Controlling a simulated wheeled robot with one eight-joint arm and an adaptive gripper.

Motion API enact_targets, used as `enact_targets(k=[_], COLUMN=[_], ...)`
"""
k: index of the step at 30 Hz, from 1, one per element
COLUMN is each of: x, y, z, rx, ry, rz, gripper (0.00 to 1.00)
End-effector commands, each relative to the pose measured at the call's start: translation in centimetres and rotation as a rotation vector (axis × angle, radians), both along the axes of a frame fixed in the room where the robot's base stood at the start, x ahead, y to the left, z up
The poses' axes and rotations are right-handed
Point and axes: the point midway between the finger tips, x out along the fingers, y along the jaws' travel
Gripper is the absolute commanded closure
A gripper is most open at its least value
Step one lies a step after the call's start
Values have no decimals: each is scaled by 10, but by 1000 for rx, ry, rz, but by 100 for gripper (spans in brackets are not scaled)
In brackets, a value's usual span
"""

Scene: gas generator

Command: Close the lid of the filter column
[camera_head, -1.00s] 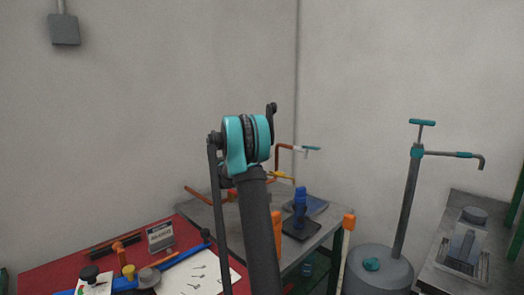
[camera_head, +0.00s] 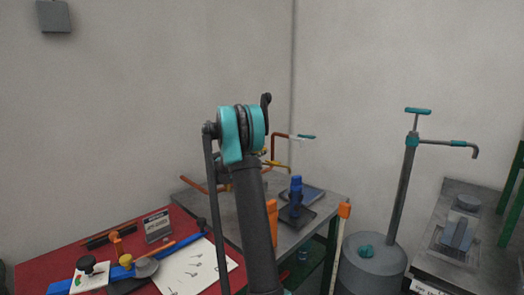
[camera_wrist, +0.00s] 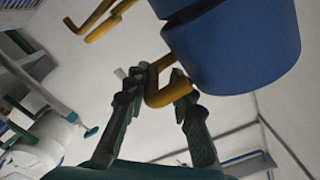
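In the wrist view, a large blue cylinder (camera_wrist: 240,45) with a flat end fills the upper right. I cannot tell for sure whether it is the filter column or its lid. A bent yellow handle (camera_wrist: 156,97) hangs beside it, and its bend lies between the fingers of my gripper (camera_wrist: 164,82). The fingertips are apart, very near the handle; whether they press on it is unclear. In the head view my dark arm with a teal joint stands in the middle and hides my gripper and part of the grey table (camera_head: 322,212).
The grey table bears a blue upright object (camera_head: 295,190), and orange pipework (camera_head: 274,148) stands behind it. A red table (camera_head: 50,258) with tools is at left. A drum with a hand pump (camera_head: 372,265) and another bench (camera_head: 440,225) are at right.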

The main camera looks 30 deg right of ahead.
Motion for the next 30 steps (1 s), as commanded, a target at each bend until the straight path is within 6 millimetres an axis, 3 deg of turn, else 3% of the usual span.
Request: enact_targets(k=[14,30], x=[-4,-36], y=[7,99], z=[1,1], rx=[-1,0], ry=[0,-1], rz=[-2,0], gripper=[68,68])
